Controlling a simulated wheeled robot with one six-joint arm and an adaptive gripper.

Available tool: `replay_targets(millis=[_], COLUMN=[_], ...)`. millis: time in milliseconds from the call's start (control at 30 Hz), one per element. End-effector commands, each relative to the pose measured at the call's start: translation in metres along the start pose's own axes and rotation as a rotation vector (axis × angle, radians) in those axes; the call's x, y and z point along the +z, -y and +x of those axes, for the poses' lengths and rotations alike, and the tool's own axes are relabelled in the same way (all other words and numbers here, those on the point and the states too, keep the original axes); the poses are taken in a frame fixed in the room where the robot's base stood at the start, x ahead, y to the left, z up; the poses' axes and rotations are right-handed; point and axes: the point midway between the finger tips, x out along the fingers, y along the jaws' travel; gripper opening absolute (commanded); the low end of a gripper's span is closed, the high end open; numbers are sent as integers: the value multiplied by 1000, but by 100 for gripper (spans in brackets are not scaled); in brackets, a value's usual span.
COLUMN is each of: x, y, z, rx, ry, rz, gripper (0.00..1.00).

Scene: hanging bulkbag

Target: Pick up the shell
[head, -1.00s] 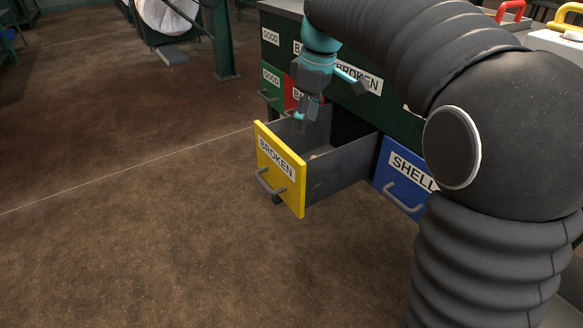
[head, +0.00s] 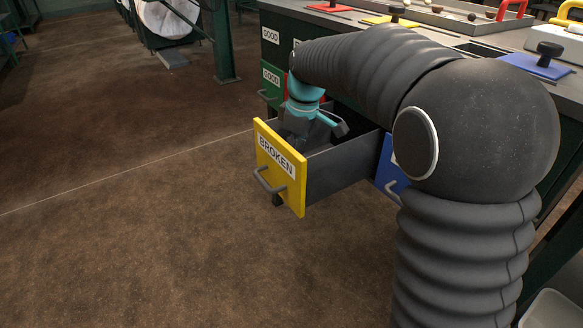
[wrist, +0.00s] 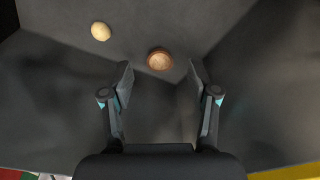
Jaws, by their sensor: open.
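A round brown piece with a darker rim, which looks like a shell (wrist: 159,60), lies on the grey floor of the open drawer in the wrist view. My gripper (wrist: 161,78) is open, with one finger to each side just below the shell in the picture. Nothing is between the fingers. A pale, smooth oval piece (wrist: 101,31) lies on the drawer floor, up and left of the shell. In the head view, my gripper reaches down into the yellow-fronted BROKEN drawer (head: 264,150), and its fingertips are hidden there.
The drawer's grey side wall (head: 345,170) stands close to my gripper. A blue drawer front (head: 388,165) is to the right, partly behind my arm. The countertop above holds a tray (head: 440,17) with small pieces. The brown floor (head: 120,200) at left is clear.

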Motion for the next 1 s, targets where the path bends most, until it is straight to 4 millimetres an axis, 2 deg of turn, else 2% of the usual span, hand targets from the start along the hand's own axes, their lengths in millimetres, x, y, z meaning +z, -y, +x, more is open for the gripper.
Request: replay_targets(millis=[33, 133, 367, 400, 600, 1000], x=[-1, 0, 0, 0, 0, -1], y=[0, 0, 0, 0, 0, 0], z=[10, 21, 24, 24, 23, 22], rx=[-3, -2, 0, 0, 0, 0], ry=[2, 1, 0, 0, 0, 0], rz=[-1, 0, 0, 0, 1, 1], gripper=[60, 60, 60, 57, 20, 19])
